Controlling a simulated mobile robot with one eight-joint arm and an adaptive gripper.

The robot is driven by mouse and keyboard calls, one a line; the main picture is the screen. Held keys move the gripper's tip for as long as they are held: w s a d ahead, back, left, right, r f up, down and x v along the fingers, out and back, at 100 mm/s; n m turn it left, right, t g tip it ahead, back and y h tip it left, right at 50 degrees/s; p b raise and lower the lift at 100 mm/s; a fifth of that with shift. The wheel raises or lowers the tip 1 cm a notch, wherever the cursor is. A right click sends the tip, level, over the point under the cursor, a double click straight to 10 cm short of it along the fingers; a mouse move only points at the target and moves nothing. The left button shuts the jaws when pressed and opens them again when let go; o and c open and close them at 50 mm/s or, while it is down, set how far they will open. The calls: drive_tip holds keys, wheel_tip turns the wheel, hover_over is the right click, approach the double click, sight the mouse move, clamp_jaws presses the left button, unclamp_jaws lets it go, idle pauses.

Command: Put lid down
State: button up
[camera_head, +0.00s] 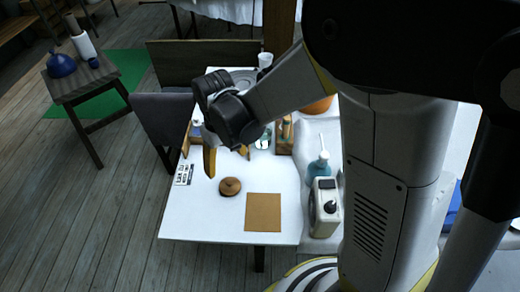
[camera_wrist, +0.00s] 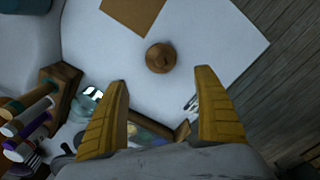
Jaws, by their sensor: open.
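A round brown lid with a small knob (camera_head: 230,187) sits on the white table (camera_head: 200,222), left of a flat brown square sheet (camera_head: 263,212). My gripper (camera_head: 226,158) is above the table, just behind and over the lid. In the wrist view its two yellow fingers (camera_wrist: 160,110) are spread wide with nothing between them. The lid lies apart from the fingertips, beyond them. Part of the table behind my gripper is hidden by it in the head view.
A blue soap-type bottle (camera_head: 319,167) and a pale box with a black knob (camera_head: 326,207) stand right of the sheet. A wooden holder with rolled items (camera_wrist: 45,105) is at left in the wrist view. A small printed card (camera_head: 184,174) lies at the left edge. The front left of the table is clear.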

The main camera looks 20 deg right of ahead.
drive_tip(key=s+d+r+m+t, duration=0.2)
drive_tip(key=s+d+r+t, duration=0.1)
drive_tip(key=s+d+r, duration=0.2)
drive_tip(key=s+d+r+m+t, duration=0.3)
drive_tip(key=s+d+r+t, duration=0.1)
drive_tip(key=d+r, duration=0.4)
drive_tip(key=v, duration=0.3)
drive_tip(key=shift+d, duration=0.15)
idle(0.7)
